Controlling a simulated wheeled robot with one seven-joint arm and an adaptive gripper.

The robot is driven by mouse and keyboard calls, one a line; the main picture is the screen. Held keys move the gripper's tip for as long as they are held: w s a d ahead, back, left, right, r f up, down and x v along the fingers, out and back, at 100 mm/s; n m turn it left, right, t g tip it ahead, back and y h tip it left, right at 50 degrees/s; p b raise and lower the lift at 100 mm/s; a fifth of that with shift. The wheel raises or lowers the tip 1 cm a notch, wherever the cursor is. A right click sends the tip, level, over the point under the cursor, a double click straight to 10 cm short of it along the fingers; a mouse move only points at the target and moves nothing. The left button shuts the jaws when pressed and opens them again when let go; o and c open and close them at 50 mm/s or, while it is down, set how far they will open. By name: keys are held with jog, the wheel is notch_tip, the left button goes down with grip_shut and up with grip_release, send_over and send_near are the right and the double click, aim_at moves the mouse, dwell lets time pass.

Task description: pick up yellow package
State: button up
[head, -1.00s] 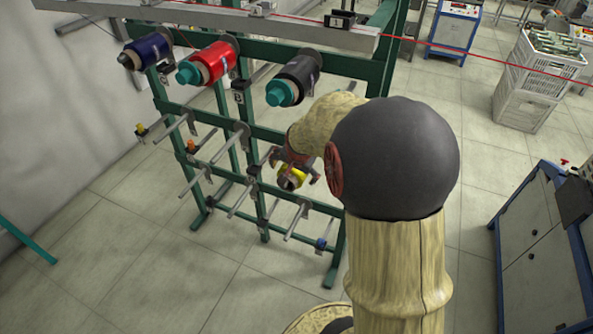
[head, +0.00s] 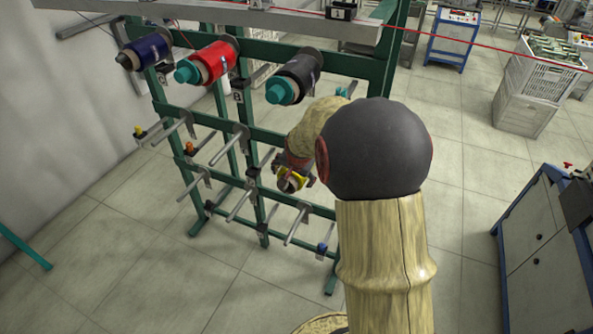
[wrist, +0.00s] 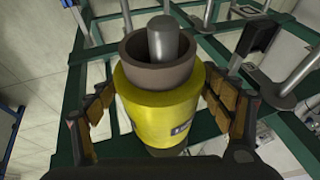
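The yellow package (head: 287,184) is a yellow bobbin on a brownish tube. It sits on a grey peg of the green rack; in the wrist view the peg's end shows inside the hollow tube. The yellow winding (wrist: 160,107) fills the middle of the wrist view. My gripper (head: 294,176) is around it, one finger on each side. In the wrist view the gripper (wrist: 160,98) looks open, with both fingers very close to the winding. Whether the pads touch it is not clear. The package's far end is hidden.
The green rack (head: 265,130) carries blue (head: 148,50), red (head: 209,63) and black (head: 296,76) bobbins above. Several bare pegs lie left and below. A blue-framed cabinet (head: 540,240) stands right, white crates (head: 535,85) behind it. The floor in front is clear.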

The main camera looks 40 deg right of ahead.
jog(key=c, duration=1)
jog(key=shift+r, duration=0.15)
jog(key=shift+c, duration=0.6)
